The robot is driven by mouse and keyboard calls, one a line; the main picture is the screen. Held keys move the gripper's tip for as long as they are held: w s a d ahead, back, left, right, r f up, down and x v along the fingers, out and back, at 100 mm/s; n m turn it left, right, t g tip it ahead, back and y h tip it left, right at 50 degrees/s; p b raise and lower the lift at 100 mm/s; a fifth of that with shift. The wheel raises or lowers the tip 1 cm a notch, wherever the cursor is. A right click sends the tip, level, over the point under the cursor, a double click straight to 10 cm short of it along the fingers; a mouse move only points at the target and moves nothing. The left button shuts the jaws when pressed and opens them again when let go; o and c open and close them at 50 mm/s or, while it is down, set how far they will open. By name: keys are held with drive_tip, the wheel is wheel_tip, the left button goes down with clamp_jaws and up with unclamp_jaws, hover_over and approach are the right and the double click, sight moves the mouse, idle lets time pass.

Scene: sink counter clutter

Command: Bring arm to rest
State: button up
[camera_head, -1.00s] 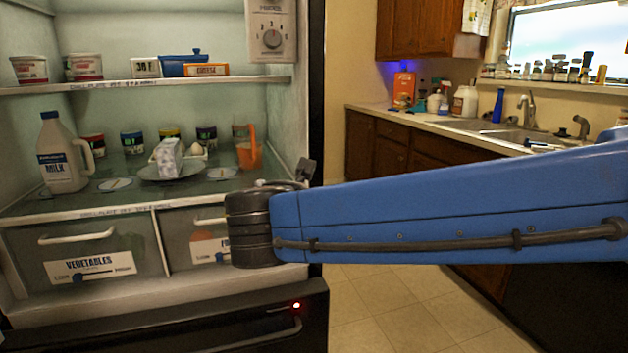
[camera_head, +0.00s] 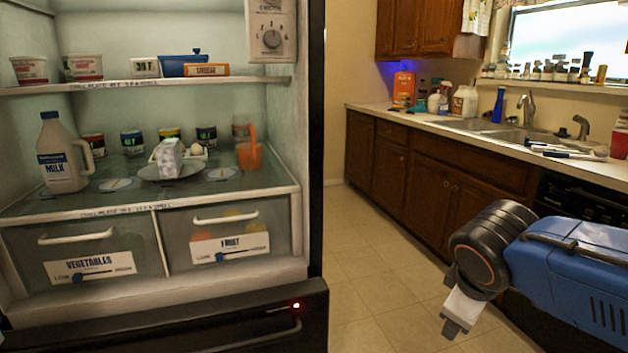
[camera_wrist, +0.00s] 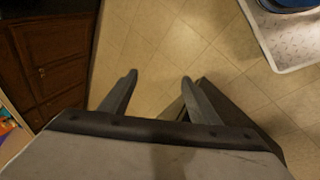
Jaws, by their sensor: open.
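My arm (camera_head: 575,265) is blue with a black joint and sits at the lower right of the head view, over the floor in front of the sink cabinets. Only a pale part beyond that joint shows there, so the fingertips cannot be made out. In the wrist view my gripper (camera_wrist: 158,82) has its two dark fingers apart. Nothing is between them but tiled floor (camera_wrist: 150,50) below.
An open fridge at left holds a milk jug (camera_head: 63,155), an orange cup (camera_head: 249,152) and drawers (camera_head: 95,250). Wooden cabinets (camera_head: 440,185) and the sink counter (camera_head: 400,115) stand at the back right. Floor (camera_head: 370,270) between them is clear. A white-edged surface (camera_wrist: 290,35) shows in the wrist view.

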drive_tip(key=s+d+f+m+y, duration=0.1)
drive_tip(key=s+f+m+y, duration=0.1)
drive_tip(key=s+f+m, duration=0.2)
drive_tip(key=shift+s+d+f+m, duration=0.25)
drive_tip(key=shift+s+m, duration=1.55)
drive_tip(key=shift+m, duration=0.5)
